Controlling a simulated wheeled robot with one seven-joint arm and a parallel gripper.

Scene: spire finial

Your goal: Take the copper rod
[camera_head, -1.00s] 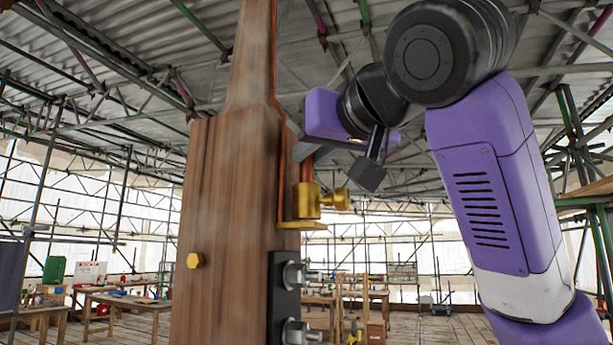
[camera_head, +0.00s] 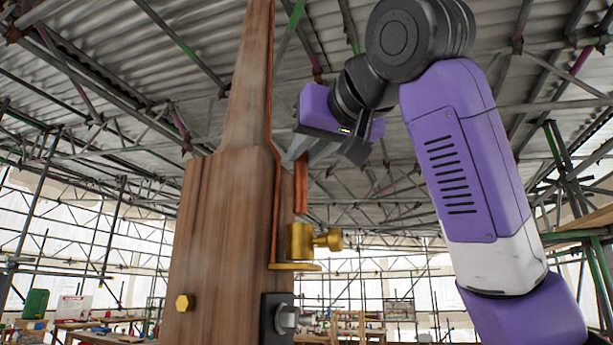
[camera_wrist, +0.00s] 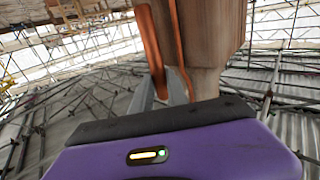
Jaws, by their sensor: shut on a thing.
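The wooden spire post (camera_head: 215,230) stands upright in the head view. A brass clamp with a thumb knob (camera_head: 300,242) sits on a brass bracket at its right side. The copper rod (camera_head: 301,188) is upright just above the clamp, and its lower end appears clear of the clamp's top. My gripper (camera_head: 300,150) is shut on the rod's upper part. The wrist view shows the rod (camera_wrist: 149,42) between the fingertips (camera_wrist: 163,92), beside the post.
A thin copper strip (camera_head: 271,120) runs along the post, close beside the rod. A black plate with a bolt (camera_head: 285,317) is below the bracket. Scaffolding and a corrugated roof surround the place. Work tables stand far behind. Open air lies right of the rod.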

